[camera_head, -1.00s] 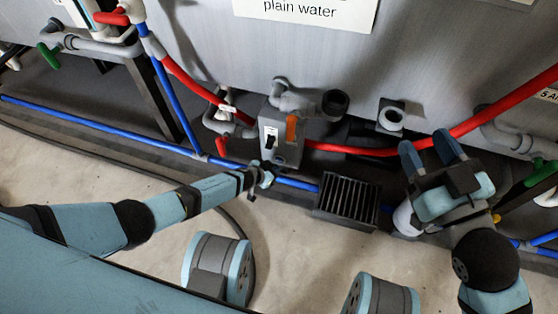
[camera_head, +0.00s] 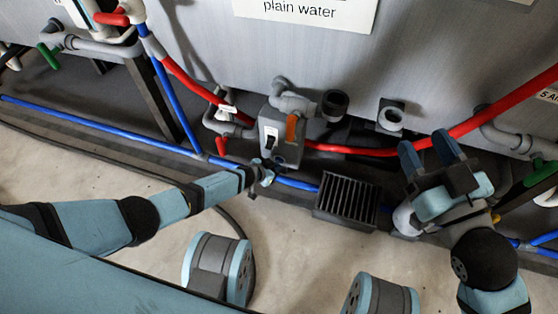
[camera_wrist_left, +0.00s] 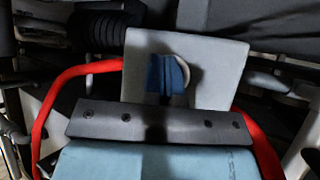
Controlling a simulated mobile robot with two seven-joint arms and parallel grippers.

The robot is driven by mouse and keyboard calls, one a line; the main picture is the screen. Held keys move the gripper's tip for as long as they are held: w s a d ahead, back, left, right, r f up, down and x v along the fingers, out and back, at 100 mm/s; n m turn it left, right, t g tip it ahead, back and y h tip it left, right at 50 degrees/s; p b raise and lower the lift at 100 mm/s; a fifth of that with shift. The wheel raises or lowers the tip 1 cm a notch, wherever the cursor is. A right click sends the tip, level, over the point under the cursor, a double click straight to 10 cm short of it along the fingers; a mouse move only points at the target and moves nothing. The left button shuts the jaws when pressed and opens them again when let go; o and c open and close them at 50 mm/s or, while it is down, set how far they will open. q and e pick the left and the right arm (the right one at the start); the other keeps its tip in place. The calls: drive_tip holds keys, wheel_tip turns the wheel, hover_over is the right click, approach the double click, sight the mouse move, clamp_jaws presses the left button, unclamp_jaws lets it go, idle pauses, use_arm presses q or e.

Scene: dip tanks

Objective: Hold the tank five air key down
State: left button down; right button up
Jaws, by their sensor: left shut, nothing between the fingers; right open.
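A grey box (camera_head: 284,140) with a black switch (camera_head: 270,142) on a white plate and an orange lever (camera_head: 291,128) is mounted low in front of the tank. I cannot tell whether this switch is the tank five air key. My left gripper (camera_head: 266,170) is shut and empty, just below the box's lower left. In the left wrist view its blue fingertips (camera_wrist_left: 166,76) are in front of a light grey face (camera_wrist_left: 215,65), with a pale round part partly hidden behind them. Contact is unclear. My right gripper (camera_head: 429,148) is open and empty on the right.
A white label starting "5 A" (camera_head: 548,96) is cut off at the right edge. A red hose (camera_head: 350,150) and blue pipe (camera_head: 300,185) run past the box. A black grate (camera_head: 348,200) stands right of my left gripper. Grey pipes (camera_head: 292,102) project above it.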

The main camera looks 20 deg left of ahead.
use_arm(q)
drive_tip(key=shift+w, duration=0.4)
idle(1.9)
drive_tip(key=shift+s, duration=0.1)
idle(0.5)
drive_tip(key=shift+s+p, duration=0.45)
drive_tip(key=shift+s, duration=0.3)
drive_tip(key=shift+s+a+p, duration=0.1)
drive_tip(key=shift+s+p, duration=0.95)
drive_tip(key=shift+s, duration=1.45)
drive_tip(key=shift+r, duration=0.1)
